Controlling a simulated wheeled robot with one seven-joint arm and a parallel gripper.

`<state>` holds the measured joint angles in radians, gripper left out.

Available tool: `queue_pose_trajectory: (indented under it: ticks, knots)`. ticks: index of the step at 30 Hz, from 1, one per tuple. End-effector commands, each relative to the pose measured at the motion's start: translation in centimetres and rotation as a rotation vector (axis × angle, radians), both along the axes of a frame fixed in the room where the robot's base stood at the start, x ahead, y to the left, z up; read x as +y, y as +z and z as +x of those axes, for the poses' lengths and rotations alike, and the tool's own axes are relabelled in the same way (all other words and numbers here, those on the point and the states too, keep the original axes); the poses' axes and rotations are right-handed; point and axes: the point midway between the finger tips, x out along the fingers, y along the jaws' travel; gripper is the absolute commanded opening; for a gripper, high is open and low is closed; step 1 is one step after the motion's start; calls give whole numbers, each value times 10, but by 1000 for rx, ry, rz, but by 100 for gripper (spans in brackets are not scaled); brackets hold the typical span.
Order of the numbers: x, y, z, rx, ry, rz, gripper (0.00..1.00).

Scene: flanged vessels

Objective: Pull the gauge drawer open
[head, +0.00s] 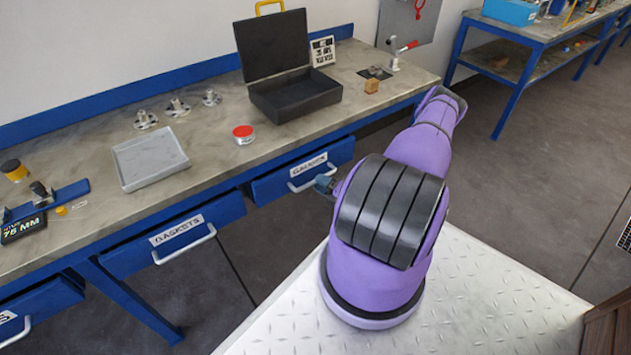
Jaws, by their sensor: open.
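The gauge drawer (273,187) is a blue drawer front under the workbench, right of the gaskets drawer. Its white label, small and hard to read, sits above a pale bar handle (298,188). Any gap between this drawer front and the bench is too small to judge. My gripper (324,185) is at the right end of that handle, beyond my purple arm. It is small in view and partly hidden by the arm. Its jaws are open; whether they touch or surround the handle, I cannot tell.
The gaskets drawer (130,259) with its handle is to the left. On the bench (215,137) are a grey tray (150,160), a red-lidded tin (243,134), an open black case (293,95) and several flanged fittings. Floor is clear below the drawers.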

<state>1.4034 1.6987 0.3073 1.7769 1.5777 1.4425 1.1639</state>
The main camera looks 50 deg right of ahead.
Motion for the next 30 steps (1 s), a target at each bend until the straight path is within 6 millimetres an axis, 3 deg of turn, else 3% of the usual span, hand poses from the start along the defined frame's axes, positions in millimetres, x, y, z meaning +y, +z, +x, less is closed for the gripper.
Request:
queue_pose_trajectory:
  ticks: [6,16,22,30]
  knots:
    - [3,4,19,0,0,-1,42]
    - [3,4,22,0,0,-1,42]
    - [3,4,21,0,0,-1,0]
    - [4,4,19,1,0,0,0]
